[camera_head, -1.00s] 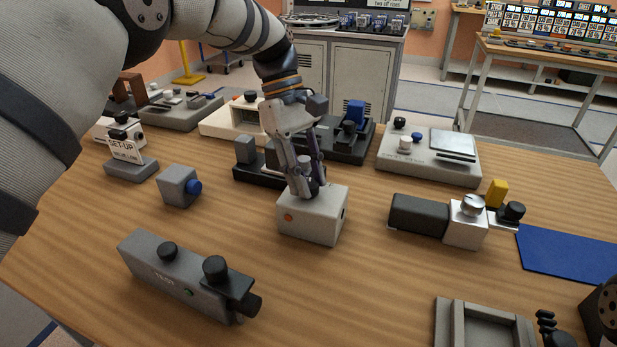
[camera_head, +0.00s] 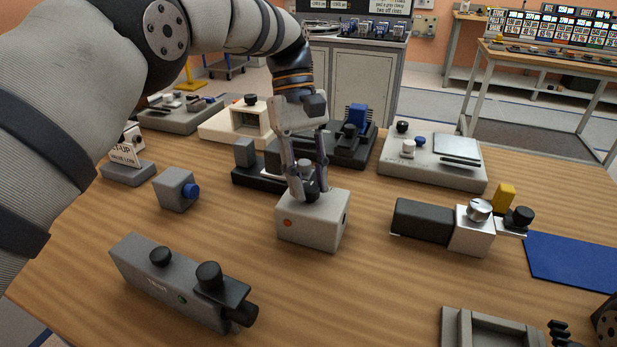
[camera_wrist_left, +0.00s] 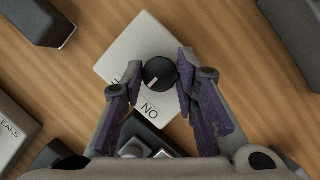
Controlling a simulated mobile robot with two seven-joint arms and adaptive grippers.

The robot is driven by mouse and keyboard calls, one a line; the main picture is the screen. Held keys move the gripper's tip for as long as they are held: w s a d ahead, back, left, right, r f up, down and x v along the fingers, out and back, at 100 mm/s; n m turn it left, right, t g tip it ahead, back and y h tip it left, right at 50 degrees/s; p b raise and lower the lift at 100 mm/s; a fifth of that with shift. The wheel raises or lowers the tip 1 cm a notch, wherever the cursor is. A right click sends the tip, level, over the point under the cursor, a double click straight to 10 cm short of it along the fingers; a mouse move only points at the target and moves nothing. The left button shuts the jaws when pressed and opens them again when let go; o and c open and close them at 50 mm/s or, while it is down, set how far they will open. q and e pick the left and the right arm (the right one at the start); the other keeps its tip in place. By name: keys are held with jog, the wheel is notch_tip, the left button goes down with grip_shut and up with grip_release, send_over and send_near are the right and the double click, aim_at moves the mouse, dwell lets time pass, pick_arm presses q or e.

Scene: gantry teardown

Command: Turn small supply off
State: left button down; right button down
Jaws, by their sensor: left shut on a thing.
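The small supply is a white box (camera_head: 305,228) with an orange dot on its front, in the middle of the table. In the left wrist view its white top (camera_wrist_left: 136,50) carries a round black knob (camera_wrist_left: 160,70) with a pale pointer line. The line points toward the picture's lower left. An upside-down "ON" label is below the knob; a label at its left is mostly hidden by a finger. My left gripper (camera_head: 308,192) points down from above and is shut on the knob, one finger on each side.
A grey box with black knobs (camera_head: 165,285) lies front left, and a small grey block with a blue knob (camera_head: 173,188) stands left. Dark fixtures (camera_head: 262,180) stand close behind the supply. A black and silver device (camera_head: 425,222) and a blue mat (camera_head: 570,258) are right.

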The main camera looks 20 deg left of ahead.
aim_at(308, 186)
pick_arm(q)
jog(key=shift+f, duration=0.15)
jog(key=c, duration=1.3)
grip_release()
notch_tip(308, 186, up, 10)
jog(key=shift+r, duration=0.1)
jog(key=shift+s, duration=0.1)
